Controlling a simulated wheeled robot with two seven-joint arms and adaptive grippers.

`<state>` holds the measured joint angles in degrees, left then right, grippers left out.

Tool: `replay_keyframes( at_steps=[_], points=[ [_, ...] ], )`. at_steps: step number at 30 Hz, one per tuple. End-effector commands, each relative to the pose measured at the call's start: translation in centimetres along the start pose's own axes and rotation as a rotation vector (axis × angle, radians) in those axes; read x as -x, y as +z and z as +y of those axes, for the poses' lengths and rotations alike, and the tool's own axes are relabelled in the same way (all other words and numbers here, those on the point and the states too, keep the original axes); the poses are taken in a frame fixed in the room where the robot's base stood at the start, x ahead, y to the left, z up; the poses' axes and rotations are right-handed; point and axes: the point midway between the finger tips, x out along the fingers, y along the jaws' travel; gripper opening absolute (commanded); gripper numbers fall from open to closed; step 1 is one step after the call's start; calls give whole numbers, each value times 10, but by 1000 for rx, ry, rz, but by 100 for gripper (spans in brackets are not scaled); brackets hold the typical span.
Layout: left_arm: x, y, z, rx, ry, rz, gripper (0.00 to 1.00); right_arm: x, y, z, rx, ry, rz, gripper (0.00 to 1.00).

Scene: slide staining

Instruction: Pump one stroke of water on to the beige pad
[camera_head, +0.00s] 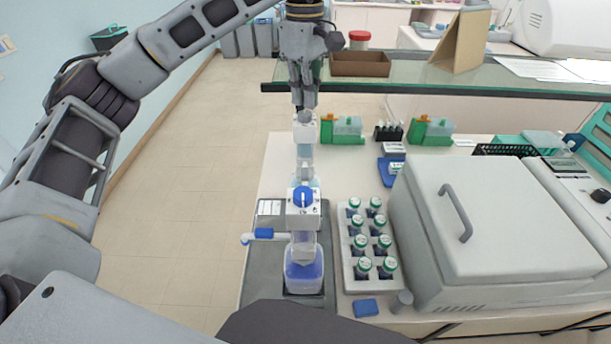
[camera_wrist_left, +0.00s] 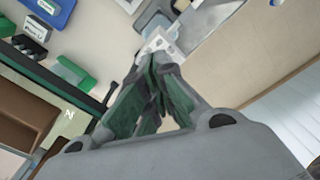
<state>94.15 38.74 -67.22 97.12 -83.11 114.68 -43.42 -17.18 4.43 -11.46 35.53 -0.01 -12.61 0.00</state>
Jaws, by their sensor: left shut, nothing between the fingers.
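My left gripper (camera_head: 304,106) points down, shut and empty, over the far end of a row of bottle-top dispensers. Its fingertips also show in the left wrist view (camera_wrist_left: 158,72), close to a white dispenser top (camera_wrist_left: 160,42); I cannot tell whether they touch it. In the head view this far dispenser (camera_head: 304,132) stands behind the near dispenser (camera_head: 304,222), which has a blue knob, a blue side lever and a bottle of bluish liquid. Which one holds water is not legible. I cannot make out a beige pad. My right gripper is not in view.
The dispensers stand on a dark grey tray (camera_head: 262,285). Right of it are a white rack (camera_head: 349,270) of green-capped bottles and a large grey lidded machine (camera_head: 490,225). A glass shelf (camera_head: 400,80) crosses behind the gripper. Open floor lies to the left.

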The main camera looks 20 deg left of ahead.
Motion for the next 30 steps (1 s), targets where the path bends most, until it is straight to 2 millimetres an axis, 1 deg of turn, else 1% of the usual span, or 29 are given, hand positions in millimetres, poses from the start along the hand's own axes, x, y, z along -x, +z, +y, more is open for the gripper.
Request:
replay_keyframes(
  at_steps=[30],
  points=[
    [-23,0,0,0,0,0,0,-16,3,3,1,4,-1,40]
  ],
)
